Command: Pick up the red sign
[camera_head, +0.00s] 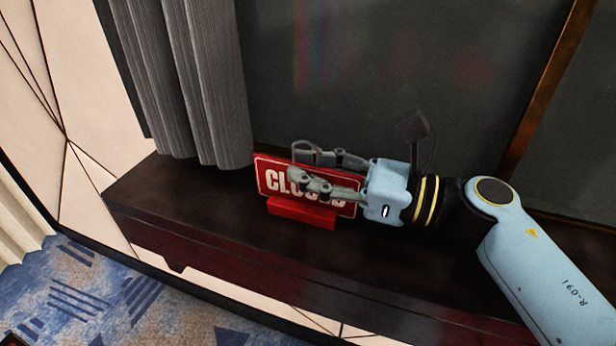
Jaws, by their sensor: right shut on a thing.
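The red sign (272,179) stands on a dark wooden ledge (175,225), with white letters that read "CLOSED", partly covered by my fingers. Its red base block (302,214) appears to rest on the ledge. My right gripper (302,168) reaches in from the right with one finger in front of the sign and one behind it. It is shut on the sign. My left gripper is not in view.
A grey curtain (200,80) hangs just left of and behind the sign. A dark panel (400,70) stands behind the ledge. The ledge's front edge drops to a blue patterned carpet (80,290). The ledge left of the sign is bare.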

